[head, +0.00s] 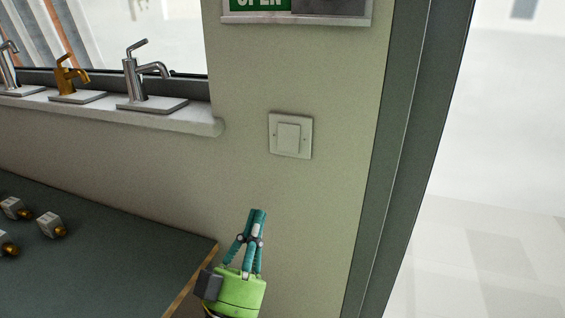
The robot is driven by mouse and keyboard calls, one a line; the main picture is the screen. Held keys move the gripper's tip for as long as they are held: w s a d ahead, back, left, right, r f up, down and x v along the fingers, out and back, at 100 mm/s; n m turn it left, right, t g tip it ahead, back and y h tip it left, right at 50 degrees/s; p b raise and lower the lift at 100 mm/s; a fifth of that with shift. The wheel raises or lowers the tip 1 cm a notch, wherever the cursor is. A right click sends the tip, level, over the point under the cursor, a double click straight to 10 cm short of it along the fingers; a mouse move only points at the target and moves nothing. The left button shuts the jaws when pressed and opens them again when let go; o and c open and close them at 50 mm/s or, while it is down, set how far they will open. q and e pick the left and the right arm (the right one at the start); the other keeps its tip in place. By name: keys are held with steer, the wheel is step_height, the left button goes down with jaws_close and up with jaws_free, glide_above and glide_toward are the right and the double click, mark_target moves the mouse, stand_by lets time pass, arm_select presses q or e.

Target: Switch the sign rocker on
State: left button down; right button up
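The rocker switch (289,138) is a white square plate with a raised square rocker in its middle, fixed to the beige wall. Whether the rocker is pressed in at the top or bottom cannot be told. The sign (258,4) hangs above it, cut off by the top edge; a green panel with white "OPEN" letters shows on its left and a dark grey panel on its right. My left gripper (258,214), green with teal fingers, points up below and left of the switch, apart from it. Its fingertips are together with nothing seen between them. My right gripper is out of view.
A dark-topped table (130,255) with several small valve-like fittings (51,224) stands at lower left. A window sill (200,122) carries several taps (148,85) left of the switch. A dark door frame (405,150) stands to the right. The wall around the switch is clear.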

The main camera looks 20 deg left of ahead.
arm_select(q)
steer(key=shift+s+r, duration=0.1)
steer(key=shift+s, duration=0.05)
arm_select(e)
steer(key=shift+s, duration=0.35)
arm_select(q)
steer(key=p, duration=0.5)
glide_toward(287, 138)
step_height(287, 138, up, 5)
steer(key=shift+w+f, duration=0.25)
steer(key=shift+w, duration=0.45)
steer(key=shift+w+f, duration=0.3)
steer(key=shift+w, duration=0.4)
steer(key=shift+w+f, duration=0.25)
steer(key=shift+w, duration=0.45)
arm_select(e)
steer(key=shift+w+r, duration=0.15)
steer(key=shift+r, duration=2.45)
